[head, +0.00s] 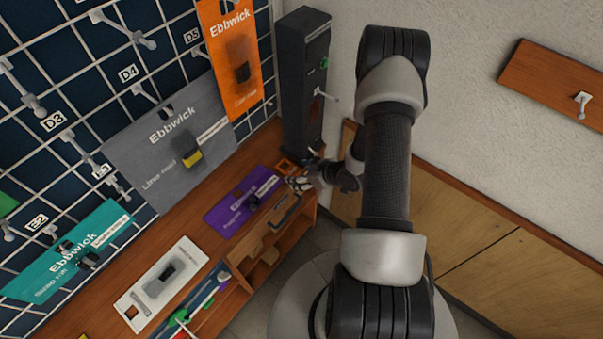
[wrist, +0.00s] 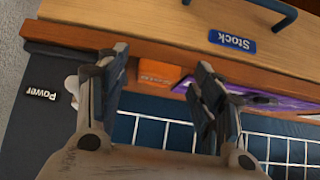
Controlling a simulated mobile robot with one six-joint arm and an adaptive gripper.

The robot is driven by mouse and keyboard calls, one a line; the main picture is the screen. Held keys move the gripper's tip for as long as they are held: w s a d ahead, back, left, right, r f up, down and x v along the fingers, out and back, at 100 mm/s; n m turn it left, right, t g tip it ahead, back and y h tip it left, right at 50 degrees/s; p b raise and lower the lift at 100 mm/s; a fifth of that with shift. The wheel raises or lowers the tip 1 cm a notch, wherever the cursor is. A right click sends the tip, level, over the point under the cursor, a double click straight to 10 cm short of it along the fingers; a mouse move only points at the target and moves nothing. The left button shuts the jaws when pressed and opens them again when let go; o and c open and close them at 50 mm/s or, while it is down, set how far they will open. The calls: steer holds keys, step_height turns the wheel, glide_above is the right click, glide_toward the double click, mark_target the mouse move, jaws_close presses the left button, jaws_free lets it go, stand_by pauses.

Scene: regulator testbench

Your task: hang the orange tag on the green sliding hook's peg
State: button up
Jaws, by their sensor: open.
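A small orange piece (head: 285,165), which looks like the tag, lies on the wooden bench by the foot of the dark column. In the wrist view the orange piece (wrist: 158,74) shows between the fingers, at the bench edge. My gripper (head: 303,182) is open beside it, its fingers apart with nothing clearly held. I cannot tell for sure which part is the green sliding hook; a small green part (head: 324,63) shows high on the dark column (head: 300,45), with a pale peg (head: 326,96) lower on its side.
A large orange Ebbwick card (head: 228,50) and a grey one (head: 165,140) hang on the wire grid. A purple card (head: 240,203) and a white card (head: 160,285) lie on the bench. A Stock drawer front (wrist: 170,25) is close to my gripper.

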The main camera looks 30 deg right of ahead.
steer(key=a+r+p+v, duration=0.1)
steer(key=p+v, duration=0.5)
steer(key=v, duration=1.1)
steer(key=w+d+r+g+h, duration=0.1)
steer(key=w+d+r+h, duration=0.15)
steer(key=r, duration=0.55)
steer(key=w+d+r+g+h, duration=0.1)
steer(key=w+r+g+h, duration=0.15)
steer(key=r, duration=0.55)
steer(key=s+a+r+m+h, duration=0.2)
steer(key=s+a+r+m, duration=0.1)
steer(key=a+r, duration=0.55)
steer(key=s+a+r+y, duration=0.3)
steer(key=s+a+r, duration=0.4)
steer(key=s+a, duration=0.3)
steer(key=shift+a+r+m, duration=0.25)
steer(key=shift+a+m, duration=0.15)
steer(key=shift+a, duration=0.35)
steer(key=shift+o, duration=0.4)
steer(key=s+a, duration=0.1)
steer(key=s+b, duration=0.1)
steer(key=a+y, duration=0.1)
steer(key=shift+s+a+f+g, duration=0.25)
steer(key=shift+s+a+f, duration=0.05)
steer(key=shift+s, duration=0.1)
steer(key=shift+r, duration=0.15)
